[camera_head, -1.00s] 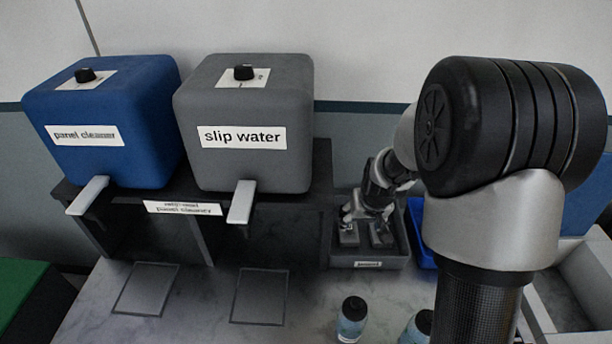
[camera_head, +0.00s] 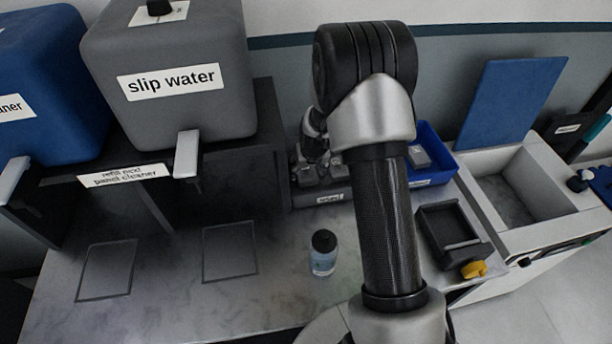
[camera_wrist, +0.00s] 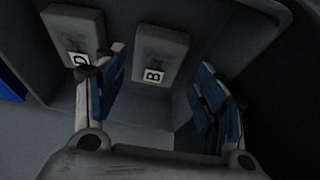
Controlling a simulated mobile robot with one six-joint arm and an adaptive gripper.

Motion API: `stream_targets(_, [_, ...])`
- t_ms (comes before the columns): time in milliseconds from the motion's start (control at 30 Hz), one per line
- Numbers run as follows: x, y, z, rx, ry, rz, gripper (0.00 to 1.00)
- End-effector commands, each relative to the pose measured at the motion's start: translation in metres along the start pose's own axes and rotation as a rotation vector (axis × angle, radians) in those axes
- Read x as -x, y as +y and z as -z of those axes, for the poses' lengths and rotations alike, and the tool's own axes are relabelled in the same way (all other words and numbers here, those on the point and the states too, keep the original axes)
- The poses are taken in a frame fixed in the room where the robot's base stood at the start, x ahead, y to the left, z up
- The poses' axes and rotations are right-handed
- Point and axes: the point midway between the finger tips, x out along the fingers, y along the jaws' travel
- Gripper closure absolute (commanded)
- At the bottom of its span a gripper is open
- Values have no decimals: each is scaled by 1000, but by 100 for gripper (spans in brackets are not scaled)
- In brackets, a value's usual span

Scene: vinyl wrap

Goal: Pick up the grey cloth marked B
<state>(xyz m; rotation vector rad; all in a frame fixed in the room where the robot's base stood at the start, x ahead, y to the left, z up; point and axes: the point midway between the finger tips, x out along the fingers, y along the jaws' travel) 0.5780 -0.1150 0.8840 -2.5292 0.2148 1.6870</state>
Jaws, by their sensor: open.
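The grey cloth marked B (camera_wrist: 160,45) lies in a grey bin (camera_wrist: 225,50), its white B label facing the wrist camera. A similar grey cloth marked D (camera_wrist: 78,30) lies to its left in the same bin. My gripper (camera_wrist: 160,72) is open, with its blue-padded fingers on either side of the B label in the wrist view. Nothing shows between the fingers, and I cannot tell how far they are above the cloth. In the head view the grey bin (camera_head: 328,197) is partly hidden by my arm, and the labels on the cloths cannot be read.
A blue bin (camera_head: 432,145) with a grey item stands right of the grey bin. The slip water tank (camera_head: 170,100) and its shelf rise to the left. A bottle (camera_head: 322,258) stands in front. A black tray (camera_head: 448,230) and a sink (camera_head: 505,195) are at right.

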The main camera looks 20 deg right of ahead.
Motion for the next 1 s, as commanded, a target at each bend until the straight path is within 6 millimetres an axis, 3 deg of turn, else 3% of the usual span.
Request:
stream_targets(300, [-45, 3, 6, 0, -3, 0, 36])
stream_targets(633, [-50, 3, 7, 0, -1, 0, 36])
stream_targets(1000, [-50, 3, 7, 0, -2, 0, 60])
